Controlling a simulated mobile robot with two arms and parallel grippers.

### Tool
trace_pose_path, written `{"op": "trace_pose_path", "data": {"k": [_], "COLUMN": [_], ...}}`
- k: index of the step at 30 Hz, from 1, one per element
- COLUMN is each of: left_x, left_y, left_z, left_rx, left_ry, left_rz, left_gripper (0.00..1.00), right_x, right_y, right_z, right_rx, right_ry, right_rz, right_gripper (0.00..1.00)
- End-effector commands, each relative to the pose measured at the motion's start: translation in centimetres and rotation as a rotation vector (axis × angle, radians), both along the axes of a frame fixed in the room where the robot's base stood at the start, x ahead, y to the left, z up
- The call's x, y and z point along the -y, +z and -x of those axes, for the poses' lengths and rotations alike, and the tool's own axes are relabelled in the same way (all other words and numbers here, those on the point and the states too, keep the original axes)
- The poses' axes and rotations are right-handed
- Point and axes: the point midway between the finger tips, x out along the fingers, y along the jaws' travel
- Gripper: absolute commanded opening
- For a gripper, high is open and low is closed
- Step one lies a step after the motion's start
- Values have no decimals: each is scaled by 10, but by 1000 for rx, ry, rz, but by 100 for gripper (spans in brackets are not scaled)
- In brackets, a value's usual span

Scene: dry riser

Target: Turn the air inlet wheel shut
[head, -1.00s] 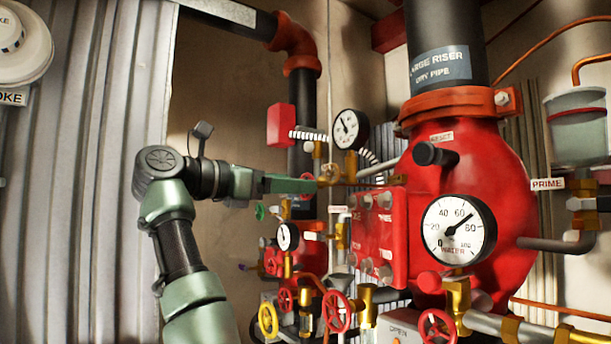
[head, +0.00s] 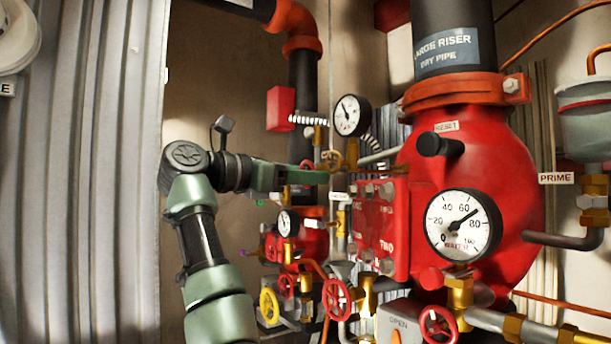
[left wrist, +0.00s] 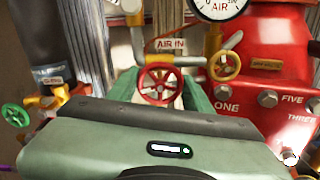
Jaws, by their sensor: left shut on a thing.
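The air inlet wheel is a small red handwheel (left wrist: 159,83) under an "AIR IN" label (left wrist: 171,44) in the left wrist view. My left gripper (left wrist: 161,90) has its green fingers on either side of this wheel and is shut on it. In the head view my left gripper (head: 319,178) reaches in from the left to the pipework beside the red riser valve, and hides most of the wheel. My right gripper is in neither view.
A yellow handwheel (left wrist: 225,65) sits close to the right of the fingers. The air gauge (head: 350,115) is above, and the red valve body (head: 480,165) stands right. Several other handwheels, including a yellow one (head: 269,306), are below.

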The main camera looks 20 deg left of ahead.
Motion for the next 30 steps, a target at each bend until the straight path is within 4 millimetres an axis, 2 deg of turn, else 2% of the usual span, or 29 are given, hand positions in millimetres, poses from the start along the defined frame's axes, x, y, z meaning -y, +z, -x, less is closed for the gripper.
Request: {"op": "trace_pose_path", "data": {"k": [11,30], "left_x": [0,-1], "left_y": [-4,-3], "left_z": [-1,-2], "left_rx": [102,468], "left_ry": [0,1], "left_rz": [-136,-609], "left_gripper": [10,10], "right_x": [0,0], "right_y": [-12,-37], "right_z": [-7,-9], "right_rx": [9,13], "right_ry": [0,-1], "right_rz": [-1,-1], "right_gripper": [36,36]}}
